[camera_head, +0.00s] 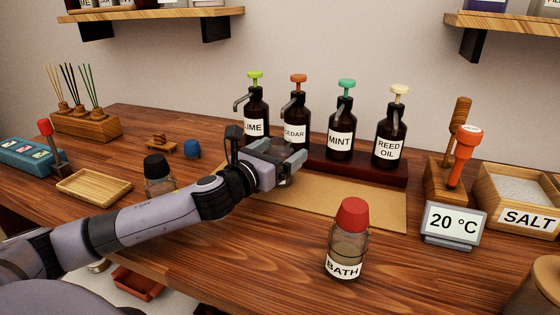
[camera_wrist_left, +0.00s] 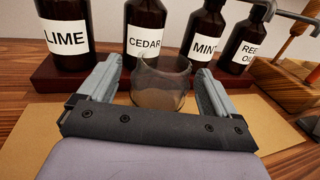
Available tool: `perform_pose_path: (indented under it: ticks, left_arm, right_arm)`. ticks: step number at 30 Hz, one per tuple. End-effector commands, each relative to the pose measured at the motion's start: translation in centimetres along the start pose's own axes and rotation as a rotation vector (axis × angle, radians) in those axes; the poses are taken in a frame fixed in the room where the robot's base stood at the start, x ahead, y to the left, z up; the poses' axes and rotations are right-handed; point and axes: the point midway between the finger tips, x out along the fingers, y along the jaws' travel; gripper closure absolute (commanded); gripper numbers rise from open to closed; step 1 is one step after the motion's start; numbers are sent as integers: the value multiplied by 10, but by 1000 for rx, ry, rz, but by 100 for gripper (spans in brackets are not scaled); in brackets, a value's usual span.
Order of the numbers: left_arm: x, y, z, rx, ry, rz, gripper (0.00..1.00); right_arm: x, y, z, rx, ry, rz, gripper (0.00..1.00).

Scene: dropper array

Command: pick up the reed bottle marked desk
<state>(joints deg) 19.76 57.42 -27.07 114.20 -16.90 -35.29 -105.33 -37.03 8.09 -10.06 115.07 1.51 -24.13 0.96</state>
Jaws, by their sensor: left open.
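My left gripper (camera_head: 288,160) is open, low over the tan mat in front of the pump bottles. In the left wrist view a clear, open-topped glass vessel with a brownish lower part (camera_wrist_left: 160,88) stands between the open fingers (camera_wrist_left: 158,78). I see no label on it, and in the head view the gripper mostly hides it. No label reading DESK shows. A glass bottle with a red cap, marked BATH (camera_head: 347,250), stands at the front. Another with a black cap (camera_head: 158,170) stands behind my left forearm, its front label hidden. My right gripper is not in view.
Several dark pump bottles, including LIME (camera_head: 255,118) and REED OIL (camera_head: 390,140), stand on a red-brown rack (camera_head: 330,165) behind the mat (camera_head: 360,205). A temperature display (camera_head: 452,225) and SALT box (camera_head: 515,210) are right. A reed holder (camera_head: 88,124) and wooden tray (camera_head: 93,187) are left.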

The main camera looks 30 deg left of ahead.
Motion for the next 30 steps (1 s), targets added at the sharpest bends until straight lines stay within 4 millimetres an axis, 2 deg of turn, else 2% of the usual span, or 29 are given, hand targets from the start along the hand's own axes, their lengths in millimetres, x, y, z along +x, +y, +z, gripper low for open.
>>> perform_pose_path:
  ticks: [6, 14, 16, 20, 21, 22, 23, 30]
  left_arm:
    - [19, 0, 0, -1, 0, 0, 8]
    - [20, 0, 0, 1, 0, -1, 8]
    - [20, 0, 0, 1, 0, -1, 24]
    - [20, 0, 0, 1, 1, 0, 67]
    - [20, 0, 0, 1, 1, 0, 73]
    - [20, 0, 1, 1, -2, 0, 73]
    - [20, 0, 1, 1, -2, 0, 79]
    - [20, 0, 1, 1, -2, 0, 79]
  right_arm:
    - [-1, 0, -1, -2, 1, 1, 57]
    - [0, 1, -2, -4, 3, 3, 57]
    - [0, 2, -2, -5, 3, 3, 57]
    - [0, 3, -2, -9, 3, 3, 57]
    - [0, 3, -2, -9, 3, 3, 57]
    - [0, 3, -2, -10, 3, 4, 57]
    - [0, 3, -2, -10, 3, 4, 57]
    - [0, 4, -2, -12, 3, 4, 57]
